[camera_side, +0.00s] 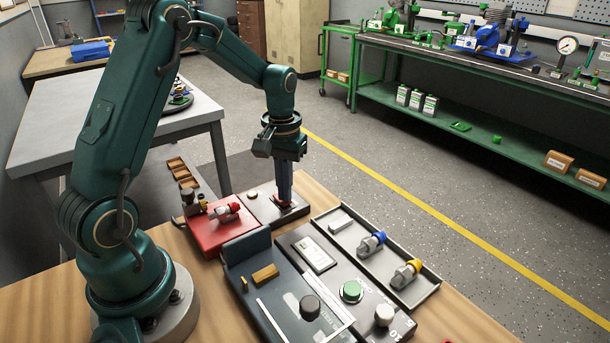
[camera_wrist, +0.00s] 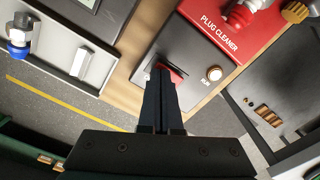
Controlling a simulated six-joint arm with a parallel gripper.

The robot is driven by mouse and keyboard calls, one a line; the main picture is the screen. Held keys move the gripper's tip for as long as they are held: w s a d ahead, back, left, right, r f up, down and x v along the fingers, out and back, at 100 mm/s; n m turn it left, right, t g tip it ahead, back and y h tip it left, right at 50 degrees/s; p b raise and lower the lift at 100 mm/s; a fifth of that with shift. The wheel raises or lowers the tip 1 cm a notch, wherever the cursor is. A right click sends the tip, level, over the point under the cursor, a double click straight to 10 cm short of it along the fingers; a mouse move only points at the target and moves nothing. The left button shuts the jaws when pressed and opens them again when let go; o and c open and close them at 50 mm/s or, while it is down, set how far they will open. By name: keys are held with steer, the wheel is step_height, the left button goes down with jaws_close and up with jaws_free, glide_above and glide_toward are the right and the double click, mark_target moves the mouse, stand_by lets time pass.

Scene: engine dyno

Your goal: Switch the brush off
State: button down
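A dark switch box (camera_wrist: 185,55) stands against the red plug cleaner (camera_wrist: 222,22). It has a red switch (camera_wrist: 174,73) and a pale round lamp (camera_wrist: 215,74) labelled RUN, which looks lit. In the side view the red switch (camera_side: 283,204) sits on the box (camera_side: 266,208) near the bench's far edge. My gripper (camera_wrist: 161,75) points down with its fingers together, and its tips are at the red switch, covering part of it. I see nothing held between the fingers. The side view shows my gripper (camera_side: 284,196) upright over the box. The brush itself cannot be made out.
A red-and-white fitting (camera_side: 224,211) sits on the plug cleaner. A shallow tray (camera_side: 400,278) with a blue-ended and a yellow-ended plug lies to the right. A panel with knobs (camera_side: 351,291) stands in front. Small wooden trays (camera_side: 184,177) lie behind left.

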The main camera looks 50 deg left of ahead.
step_height(320, 180, up, 7)
stand_by(1.0)
steer(key=s+d+r+m+t, duration=0.2)
steer(key=s+d+r+t, duration=0.15)
steer(key=d+r, duration=0.4)
steer(key=s+d+f+m+t, duration=0.2)
steer(key=s+d+m, duration=0.2)
steer(key=s, duration=0.6)
steer(key=shift+d+f, duration=0.2)
steer(key=shift+d, duration=0.05)
